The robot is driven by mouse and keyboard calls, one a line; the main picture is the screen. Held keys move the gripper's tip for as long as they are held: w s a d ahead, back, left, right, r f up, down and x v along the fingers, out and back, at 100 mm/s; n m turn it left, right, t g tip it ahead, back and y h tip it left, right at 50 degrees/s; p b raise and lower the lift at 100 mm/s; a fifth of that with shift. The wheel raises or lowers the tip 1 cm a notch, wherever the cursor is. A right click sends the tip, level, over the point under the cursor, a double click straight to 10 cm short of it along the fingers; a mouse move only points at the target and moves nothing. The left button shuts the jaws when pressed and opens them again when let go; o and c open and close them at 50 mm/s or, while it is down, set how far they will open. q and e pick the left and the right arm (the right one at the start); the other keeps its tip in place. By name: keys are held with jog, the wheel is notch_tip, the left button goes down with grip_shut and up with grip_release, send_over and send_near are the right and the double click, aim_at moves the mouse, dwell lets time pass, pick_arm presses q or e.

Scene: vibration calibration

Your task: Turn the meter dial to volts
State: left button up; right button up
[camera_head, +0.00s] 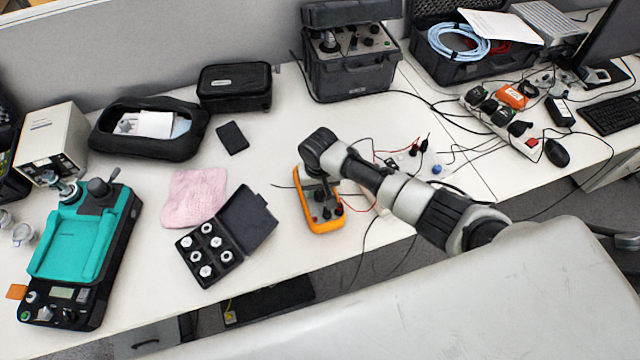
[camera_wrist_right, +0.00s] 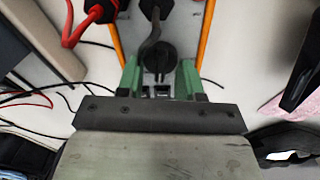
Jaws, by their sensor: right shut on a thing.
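In the right wrist view, the green fingers of my right gripper (camera_wrist_right: 160,75) are shut on the black dial (camera_wrist_right: 157,52), one on each side. The meter's orange edges (camera_wrist_right: 206,35) run along both sides. Red and black lead plugs (camera_wrist_right: 101,10) sit in the meter. The dial's markings cannot be read. My left gripper is not in view.
An open black case (camera_head: 253,222) with several small round parts stands left of the meter, near a pink cloth (camera_head: 194,196). A teal-topped device (camera_head: 80,245) is at far left. Loose test leads and cables lie right of the meter, under my arm.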

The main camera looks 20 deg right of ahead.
jog(key=shift+n, duration=0.6)
jog(key=o, duration=0.9)
jog(key=shift+c, duration=0.2)
notch_tip(320, 180, up, 11)
jog(key=shift+o, duration=0.4)
jog(key=shift+f, duration=0.1)
